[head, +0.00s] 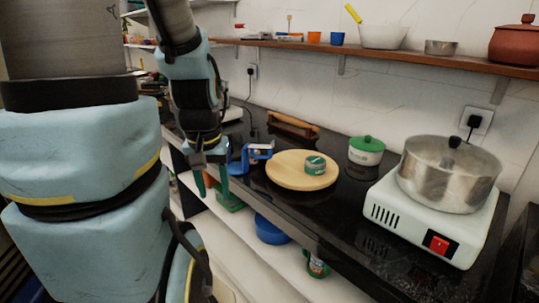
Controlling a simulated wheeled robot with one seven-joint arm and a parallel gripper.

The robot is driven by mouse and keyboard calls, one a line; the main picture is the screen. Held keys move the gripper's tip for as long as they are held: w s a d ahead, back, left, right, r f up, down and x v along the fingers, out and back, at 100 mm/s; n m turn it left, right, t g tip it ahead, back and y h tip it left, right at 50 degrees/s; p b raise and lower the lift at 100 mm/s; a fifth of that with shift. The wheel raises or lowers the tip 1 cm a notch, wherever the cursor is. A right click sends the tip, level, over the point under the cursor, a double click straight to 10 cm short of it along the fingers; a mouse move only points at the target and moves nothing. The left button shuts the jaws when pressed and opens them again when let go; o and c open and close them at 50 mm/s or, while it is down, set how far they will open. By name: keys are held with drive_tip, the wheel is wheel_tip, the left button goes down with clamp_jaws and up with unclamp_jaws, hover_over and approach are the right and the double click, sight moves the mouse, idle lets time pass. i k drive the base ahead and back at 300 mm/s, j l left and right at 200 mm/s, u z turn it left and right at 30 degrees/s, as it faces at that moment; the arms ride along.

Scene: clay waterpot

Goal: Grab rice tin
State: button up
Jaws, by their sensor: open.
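A small green tin with a pale lid (316,165) sits upright on the round wooden board (284,179), near its right side; its label is too small to read, so I cannot tell if it is the rice tin. Another tin, with a green and red label (317,267), stands on the white shelf below the counter. My gripper (211,184) is open and empty. It points down to the left of the board, by the counter's front edge, and is apart from both tins.
A blue clamp-like object (247,158) stands between my gripper and the board. A white pot with a green lid (366,150) stands behind. A metal pot (449,175) sits on a white hot plate (435,225) at right. Blue (271,230) and green containers occupy the lower shelf.

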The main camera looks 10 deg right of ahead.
sight(253, 161)
drive_tip(key=i+j+z, duration=0.25)
drive_tip(key=i+j, duration=0.3)
drive_tip(key=i+j+z, duration=0.2)
drive_tip(key=i+j, duration=0.3)
drive_tip(key=j, duration=0.15)
drive_tip(key=i+j, duration=0.8)
drive_tip(key=j, duration=0.2)
